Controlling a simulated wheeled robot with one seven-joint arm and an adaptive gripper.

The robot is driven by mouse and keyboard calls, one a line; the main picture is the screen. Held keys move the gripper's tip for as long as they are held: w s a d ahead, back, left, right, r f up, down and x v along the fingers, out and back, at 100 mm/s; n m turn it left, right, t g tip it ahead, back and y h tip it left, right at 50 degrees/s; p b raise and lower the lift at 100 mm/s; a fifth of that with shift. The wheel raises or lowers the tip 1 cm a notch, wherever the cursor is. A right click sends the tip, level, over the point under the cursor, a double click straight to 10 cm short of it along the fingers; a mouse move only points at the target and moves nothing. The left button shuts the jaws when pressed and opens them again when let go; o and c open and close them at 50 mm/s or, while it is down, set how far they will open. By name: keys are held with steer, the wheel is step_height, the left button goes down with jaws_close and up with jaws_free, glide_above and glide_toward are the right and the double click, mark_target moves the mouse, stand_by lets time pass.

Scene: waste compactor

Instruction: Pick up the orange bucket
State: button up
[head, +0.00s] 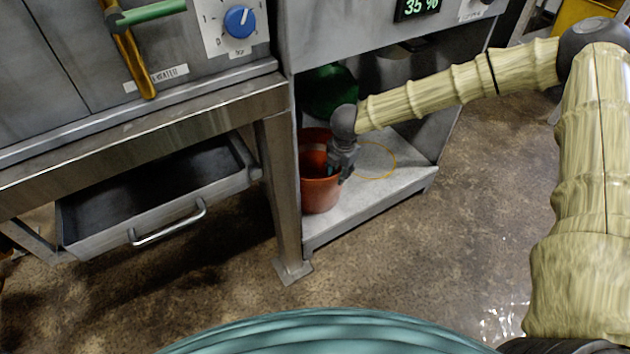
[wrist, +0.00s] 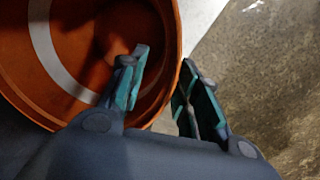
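The orange bucket (head: 319,196) stands upright on the low grey shelf (head: 400,183) of the compactor, just right of a metal leg. My gripper (head: 342,176) is at the bucket's right side. In the wrist view the bucket (wrist: 160,45) fills the upper left, with its open mouth and a pale band inside. My gripper (wrist: 160,92) is open there. One finger is inside the mouth and the other is outside, with the rim wall between them. A gap shows between the outer finger and the wall. The bucket's left edge is hidden behind the leg in the head view.
A green rounded object (head: 326,90) is behind the bucket. A thin yellow ring (head: 377,160) marks the shelf to its right. A metal leg (head: 285,190) and an open drawer (head: 160,190) are at left. The floor (head: 450,255) at front right is clear.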

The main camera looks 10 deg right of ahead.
mark_target(338, 187)
steer(key=shift+w+d+f+b, duration=0.15)
steer(key=shift+f+b, duration=0.6)
steer(key=shift+f, duration=0.6)
steer(key=shift+d+f+b, duration=0.1)
steer(key=shift+f+b, duration=0.6)
steer(key=shift+f, duration=0.6)
jaws_close()
steer(key=shift+r, duration=0.1)
